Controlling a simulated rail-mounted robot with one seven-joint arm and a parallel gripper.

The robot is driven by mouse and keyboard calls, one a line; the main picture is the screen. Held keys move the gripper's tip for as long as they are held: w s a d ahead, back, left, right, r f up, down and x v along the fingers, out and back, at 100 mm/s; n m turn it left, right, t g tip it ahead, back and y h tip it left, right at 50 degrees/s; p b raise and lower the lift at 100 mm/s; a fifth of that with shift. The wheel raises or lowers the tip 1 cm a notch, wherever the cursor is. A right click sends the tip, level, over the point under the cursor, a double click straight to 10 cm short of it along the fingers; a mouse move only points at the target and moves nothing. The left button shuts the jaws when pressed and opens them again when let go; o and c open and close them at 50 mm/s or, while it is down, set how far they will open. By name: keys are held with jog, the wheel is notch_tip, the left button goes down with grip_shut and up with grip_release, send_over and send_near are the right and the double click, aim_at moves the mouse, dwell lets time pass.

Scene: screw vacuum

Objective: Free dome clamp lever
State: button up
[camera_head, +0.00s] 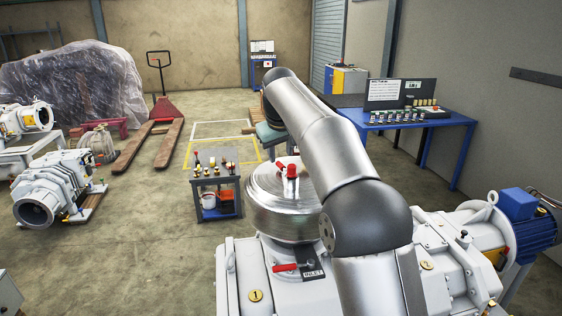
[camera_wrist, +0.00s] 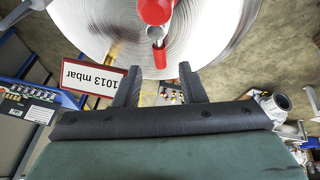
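The silver dome (camera_head: 275,215) sits on the grey pump at the picture's centre. A red clamp lever (camera_head: 291,171) with a metal part is on top of the dome. In the wrist view the dome (camera_wrist: 90,25) fills the top, with the red lever (camera_wrist: 155,11) and a smaller red tip (camera_wrist: 159,66) below its metal part. My gripper (camera_wrist: 160,73) is open, its two dark fingers apart. The red tip shows between the fingertips; I cannot tell its depth or any contact. In the head view my arm partly covers the dome, and the fingers cannot be made out.
A second red lever (camera_head: 286,267) lies by the INLET label (camera_head: 314,272) on the pump. A small cart (camera_head: 216,190) with parts stands behind left, a blue bench (camera_head: 430,120) at the right back. A 1013 mbar sign (camera_wrist: 92,78) is left of the fingers in the wrist view.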

aim_at(283, 165)
jog(key=shift+x, duration=2)
grip_shut()
jog(key=shift+w+d+r+m+h+p, duration=0.15)
jog(key=shift+r+m+h+p, duration=0.15)
jog(key=shift+m+p, duration=0.65)
jog(key=shift+d+f+m+h+p, duration=0.2)
jog(key=shift+f+m+h+p, duration=0.1)
jog(key=shift+m+p, duration=0.2)
grip_release()
jog(key=v, duration=1.7)
jog(key=shift+r, duration=0.3)
